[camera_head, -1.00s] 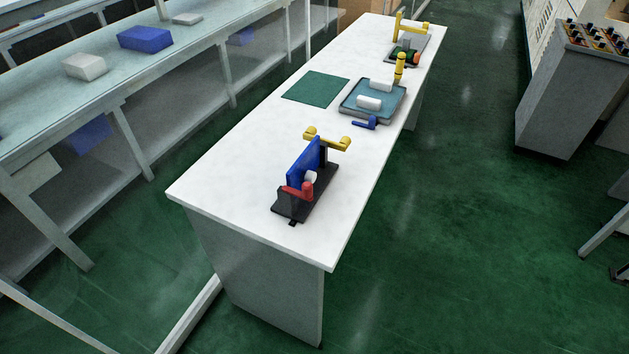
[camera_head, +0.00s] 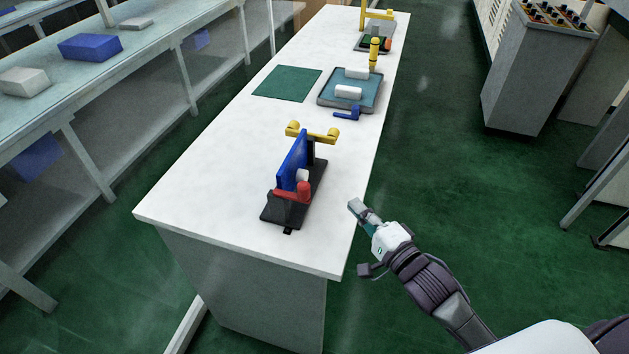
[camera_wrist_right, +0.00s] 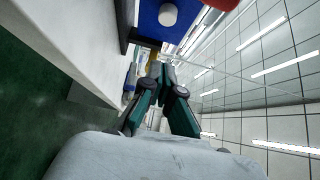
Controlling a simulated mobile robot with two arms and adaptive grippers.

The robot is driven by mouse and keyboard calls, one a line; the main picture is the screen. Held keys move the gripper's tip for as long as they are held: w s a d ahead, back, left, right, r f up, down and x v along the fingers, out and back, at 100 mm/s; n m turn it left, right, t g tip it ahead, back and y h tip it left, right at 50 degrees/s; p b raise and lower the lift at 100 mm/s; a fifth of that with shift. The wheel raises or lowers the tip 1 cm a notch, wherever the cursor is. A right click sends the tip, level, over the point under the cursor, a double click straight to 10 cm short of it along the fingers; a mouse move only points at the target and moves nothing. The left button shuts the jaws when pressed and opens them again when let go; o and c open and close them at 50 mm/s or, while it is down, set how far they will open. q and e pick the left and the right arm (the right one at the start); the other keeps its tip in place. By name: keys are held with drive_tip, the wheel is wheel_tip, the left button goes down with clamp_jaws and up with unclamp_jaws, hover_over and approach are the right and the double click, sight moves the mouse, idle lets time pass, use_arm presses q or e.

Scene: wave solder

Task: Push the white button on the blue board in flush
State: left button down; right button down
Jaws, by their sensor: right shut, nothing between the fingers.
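The blue board (camera_head: 290,166) stands upright in a black fixture (camera_head: 284,210) near the front of the white table. The white button (camera_head: 302,175) sticks out from the board's right face, behind a red part (camera_head: 293,193). In the right wrist view the button (camera_wrist_right: 168,14) shows as a round white knob on the blue board (camera_wrist_right: 150,27) at the top edge. My right gripper (camera_head: 354,206) is shut and empty, beside the table's right edge and apart from the board. Its closed fingers show in the wrist view (camera_wrist_right: 160,72). My left gripper is not in view.
Yellow knobs (camera_head: 313,133) stand at the fixture's far end. Farther back are a blue clamp-like part (camera_head: 347,114), a grey-rimmed tray (camera_head: 332,103) with white blocks, and a green mat (camera_head: 272,95). The table top (camera_head: 205,180) left of the fixture is clear.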

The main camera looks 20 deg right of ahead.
sight(307, 175)
drive_tip(key=x, duration=0.9)
drive_tip(key=shift+p, duration=0.35)
drive_tip(key=shift+w+a, duration=0.25)
drive_tip(key=shift+a, duration=0.3)
drive_tip(key=shift+w+a, duration=0.25)
drive_tip(key=shift+a, duration=0.3)
drive_tip(key=shift+w+a, duration=0.3)
drive_tip(key=shift+a, duration=0.3)
drive_tip(key=shift+w+a+p, duration=0.45)
drive_tip(key=shift+a, duration=0.25)
drive_tip(key=shift+r, duration=0.1)
